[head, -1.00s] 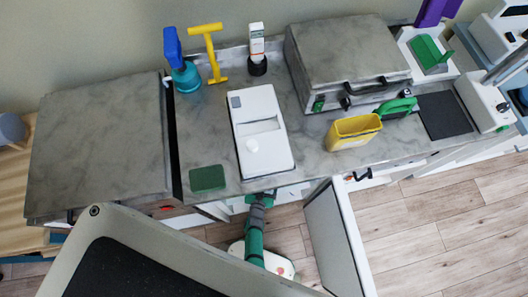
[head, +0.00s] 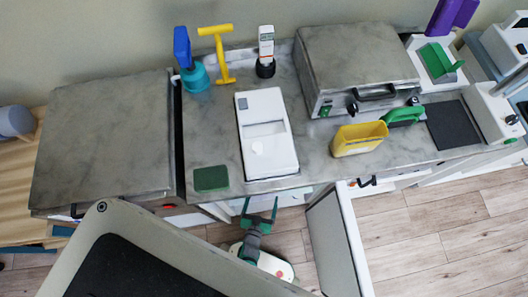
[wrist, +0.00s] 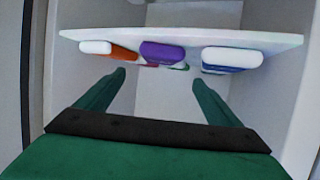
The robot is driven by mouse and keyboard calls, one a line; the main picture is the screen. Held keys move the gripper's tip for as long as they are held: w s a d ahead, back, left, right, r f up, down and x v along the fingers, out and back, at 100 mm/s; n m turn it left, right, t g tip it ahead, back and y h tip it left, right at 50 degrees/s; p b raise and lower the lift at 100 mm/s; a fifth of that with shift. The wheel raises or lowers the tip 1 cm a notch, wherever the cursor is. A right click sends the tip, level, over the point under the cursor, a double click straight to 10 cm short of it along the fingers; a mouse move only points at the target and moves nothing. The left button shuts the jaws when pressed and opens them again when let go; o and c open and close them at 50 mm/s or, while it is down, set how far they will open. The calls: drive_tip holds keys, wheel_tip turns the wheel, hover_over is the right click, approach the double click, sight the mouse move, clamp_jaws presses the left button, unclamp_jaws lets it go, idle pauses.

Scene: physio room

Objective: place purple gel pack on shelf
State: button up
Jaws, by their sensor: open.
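A purple gel pack (wrist: 162,52) lies on a white shelf (wrist: 278,41) inside an open cabinet in the wrist view. It sits between a white-and-orange item on the left and a white-and-blue item on the right. My gripper (wrist: 158,78) is open and empty, its two green fingers apart in front of the shelf and not around the pack. In the head view my gripper (head: 260,211) is just below the counter's front edge. The pack and shelf are hidden under the counter there.
The white-and-orange item (wrist: 110,49) and white-and-blue item (wrist: 232,58) flank the pack closely. Cabinet walls stand on both sides. An open cabinet door (head: 332,245) is right of my arm. The counter (head: 215,130) above holds a white device (head: 268,160) and a yellow container (head: 358,138).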

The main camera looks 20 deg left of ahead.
drive_tip(key=s+d+r+h, duration=0.1)
drive_tip(key=s+d+r, duration=0.2)
drive_tip(key=r, duration=1.1)
drive_tip(key=s+d+r+m+t+h, duration=0.1)
drive_tip(key=s+d+r, duration=0.2)
drive_tip(key=r, duration=1.2)
drive_tip(key=s+d+r+m+h, duration=0.1)
drive_tip(key=s+d+r, duration=0.3)
drive_tip(key=r, duration=1)
drive_tip(key=shift+d+r+t, duration=0.25)
drive_tip(key=shift+d+t, duration=0.15)
drive_tip(key=shift+d, duration=0.15)
